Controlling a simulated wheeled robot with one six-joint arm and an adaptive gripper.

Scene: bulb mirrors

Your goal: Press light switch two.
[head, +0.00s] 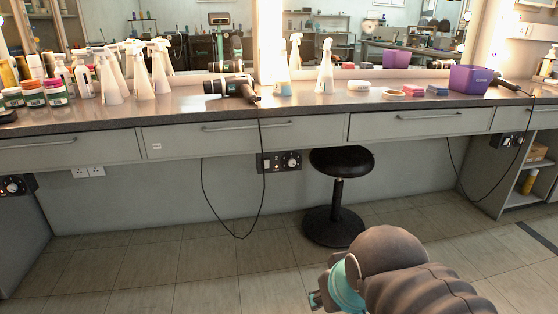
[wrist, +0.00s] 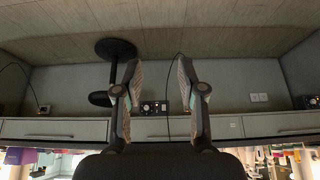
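No label reading light switch two is legible. A dark panel with a round dial and sockets (head: 281,162) is on the wall under the counter's middle; it also shows between my fingers in the upside-down wrist view (wrist: 153,107). Similar dial panels are at the far left (head: 12,186) and right (head: 507,140). A white double wall plate (head: 88,171) sits low on the left wall and in the wrist view (wrist: 259,97). My gripper (wrist: 158,82) is open and empty, apart from the wall. In the head view my arm covers the lower right; the fingertips are hidden.
A black stool (head: 335,215) stands in front of the wall, right of the middle panel. A dark cable (head: 235,236) hangs from the hair dryer (head: 231,86). The counter (head: 190,105) holds several spray bottles, jars and a purple bin (head: 470,79). Floor at left is clear.

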